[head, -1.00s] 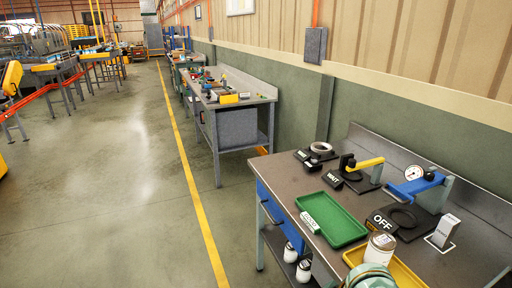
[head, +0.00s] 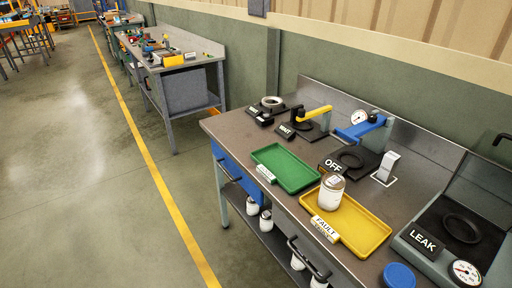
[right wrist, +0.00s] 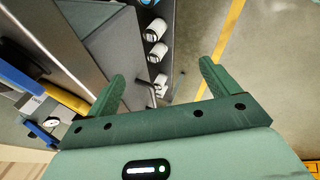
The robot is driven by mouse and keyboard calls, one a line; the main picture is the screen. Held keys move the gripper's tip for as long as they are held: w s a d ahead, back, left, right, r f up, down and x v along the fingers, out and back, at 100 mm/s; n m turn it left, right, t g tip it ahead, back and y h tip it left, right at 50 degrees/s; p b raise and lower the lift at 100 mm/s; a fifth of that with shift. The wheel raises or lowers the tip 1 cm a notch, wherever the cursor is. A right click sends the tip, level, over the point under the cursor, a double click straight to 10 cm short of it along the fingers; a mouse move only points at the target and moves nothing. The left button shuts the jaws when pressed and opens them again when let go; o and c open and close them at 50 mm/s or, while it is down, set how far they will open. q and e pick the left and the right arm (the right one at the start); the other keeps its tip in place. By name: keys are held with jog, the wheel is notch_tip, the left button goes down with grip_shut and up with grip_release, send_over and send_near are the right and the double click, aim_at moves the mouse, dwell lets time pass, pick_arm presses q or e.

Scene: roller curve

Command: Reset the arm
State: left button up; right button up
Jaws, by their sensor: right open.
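My right gripper (right wrist: 160,84) shows in the right wrist view. Its two green fingers are spread wide with nothing between them. Below and beyond it are the workbench side and the floor. My left gripper is in neither current view, and no part of my arms shows in the head view. The workbench (head: 235,128) stands at the right of the head view. A white jar (head: 331,193) stands upright on the yellow tray (head: 372,235) labelled FAULT.
The bench also holds a green tray (head: 287,168), a yellow-handled fixture (head: 314,114), a blue-armed gauge fixture (head: 360,128) and a LEAK station (head: 424,240). White jars (right wrist: 155,30) stand on the lower shelf. Open floor (head: 90,190) with a yellow line lies left.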

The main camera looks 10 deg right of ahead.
jog(key=s+a+f+g+y, duration=0.1)
jog(key=s+f, duration=0.2)
jog(key=f, duration=0.6)
jog(key=s+a+f+g+y, duration=0.1)
jog(key=s+f, duration=0.3)
jog(key=f, duration=0.4)
jog(key=s+f+m+g+y+b, duration=0.1)
jog(key=s+f+m+g+b, duration=0.1)
jog(key=s+f, duration=1.1)
jog(key=s+m, duration=0.1)
jog(key=s, duration=0.1)
jog(key=shift+s, duration=0.4)
